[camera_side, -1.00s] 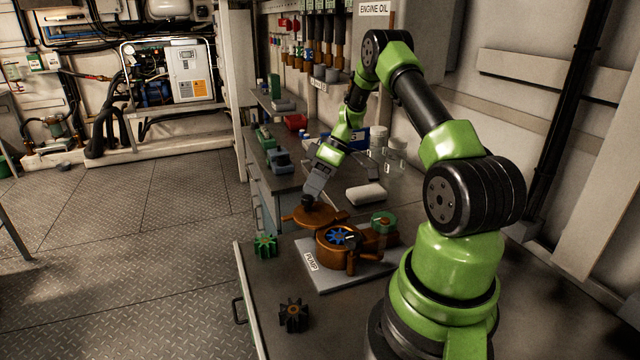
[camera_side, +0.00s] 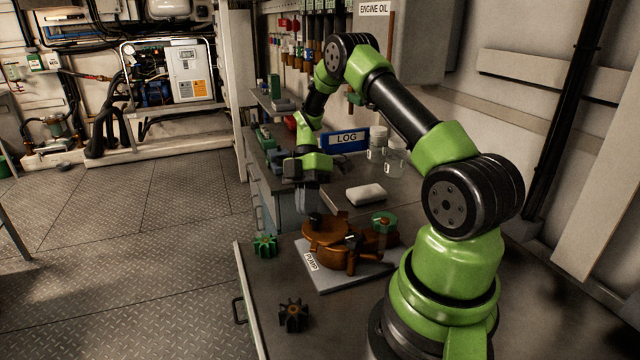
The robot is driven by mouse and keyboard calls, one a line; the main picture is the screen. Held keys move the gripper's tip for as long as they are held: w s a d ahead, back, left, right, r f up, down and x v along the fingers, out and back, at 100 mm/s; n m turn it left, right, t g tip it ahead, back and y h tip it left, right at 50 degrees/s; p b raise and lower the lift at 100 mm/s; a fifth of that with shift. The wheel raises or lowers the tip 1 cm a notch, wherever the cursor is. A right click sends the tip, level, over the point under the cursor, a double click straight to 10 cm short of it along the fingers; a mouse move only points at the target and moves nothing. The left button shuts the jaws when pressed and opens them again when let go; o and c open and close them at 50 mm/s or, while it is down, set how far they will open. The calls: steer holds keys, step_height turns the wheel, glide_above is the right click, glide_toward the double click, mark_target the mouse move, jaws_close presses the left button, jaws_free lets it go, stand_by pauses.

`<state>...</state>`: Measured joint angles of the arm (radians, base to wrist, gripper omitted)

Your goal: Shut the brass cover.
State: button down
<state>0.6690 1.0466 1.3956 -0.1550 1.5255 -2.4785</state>
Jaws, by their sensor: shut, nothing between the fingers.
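The brass cover (camera_side: 325,230) lies flat over the round opening of the brass pump body (camera_side: 335,256). The pump stands on a grey base plate (camera_side: 325,283) with a "PUMP" label. The blue gear inside the pump is hidden under the cover. My gripper (camera_side: 316,218) is shut and empty, pointing down just above the cover's top. I cannot tell whether its tips touch the cover.
A green gear (camera_side: 265,246) and a dark gear (camera_side: 293,315) lie on the bench left of and in front of the pump. A green-topped part (camera_side: 383,222) is at the pump's right. A white block (camera_side: 366,195) and a blue LOG binder (camera_side: 345,140) are behind.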

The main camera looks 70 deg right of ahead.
mark_target(318, 219)
steer(key=shift+s+a, duration=0.25)
steer(key=shift+s, duration=0.05)
steer(key=shift+s+a+n+g, duration=0.3)
steer(key=shift+s+a+n, duration=0.05)
steer(key=shift+n, duration=0.25)
steer(key=shift+s+a, duration=0.4)
steer(key=shift+s, duration=0.55)
